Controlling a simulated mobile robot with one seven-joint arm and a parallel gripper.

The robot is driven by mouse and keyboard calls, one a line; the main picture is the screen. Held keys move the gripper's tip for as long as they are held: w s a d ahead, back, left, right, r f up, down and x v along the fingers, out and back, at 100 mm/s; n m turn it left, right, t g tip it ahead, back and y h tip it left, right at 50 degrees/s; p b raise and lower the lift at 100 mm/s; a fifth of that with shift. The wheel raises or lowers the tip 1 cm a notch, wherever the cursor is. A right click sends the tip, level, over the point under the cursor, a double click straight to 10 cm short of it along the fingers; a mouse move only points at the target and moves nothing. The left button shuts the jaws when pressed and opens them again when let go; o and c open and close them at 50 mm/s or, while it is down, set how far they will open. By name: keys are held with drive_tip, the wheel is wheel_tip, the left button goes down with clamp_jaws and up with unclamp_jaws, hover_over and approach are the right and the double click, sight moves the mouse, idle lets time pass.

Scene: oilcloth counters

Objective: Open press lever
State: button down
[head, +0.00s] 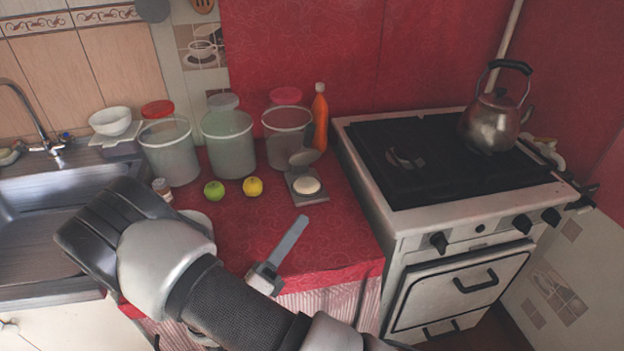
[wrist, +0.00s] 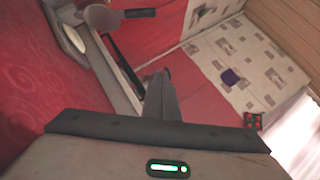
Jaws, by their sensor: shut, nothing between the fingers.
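The press (head: 310,199) is a small grey square base on the red counter, near the stove. A white round disc (head: 307,185) lies on it, and a grey round plate or lever (head: 304,157) stands raised at its back. The press also shows at the upper left of the wrist view (wrist: 72,40), partly cut off. My gripper (head: 304,219) is shut and empty, its fingers pointing toward the back right. It is in front of the press, apart from it in the head view. The closed fingers also show in the wrist view (wrist: 161,78).
The stove (head: 361,165) with a kettle (head: 490,122) stands to the right. Canisters (head: 229,150) and an orange bottle (head: 320,118) stand behind the press. A green apple (head: 214,191) and a yellow fruit (head: 253,187) lie to its left. The sink (head: 45,240) is far left.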

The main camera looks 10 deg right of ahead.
sight(306, 147)
drive_tip(key=f+n+t+y, duration=0.1)
drive_tip(key=n, duration=0.1)
drive_tip(key=a+f+n+t+y, duration=0.1)
drive_tip(key=n+t+y, duration=0.1)
drive_tip(key=s+a+n+t+y+b, duration=0.1)
drive_tip(key=n+y, duration=0.1)
drive_tip(key=shift+a+f+n, duration=0.25)
drive_tip(key=shift+f+n, duration=0.15)
drive_tip(key=w+a+r+b+x, duration=0.1)
drive_tip(key=a+b+x, duration=0.1)
drive_tip(key=x, duration=2)
drive_tip(key=shift+w+a+r+b, duration=0.2)
drive_tip(key=shift+w+r+b, duration=0.1)
drive_tip(key=shift+b, duration=0.2)
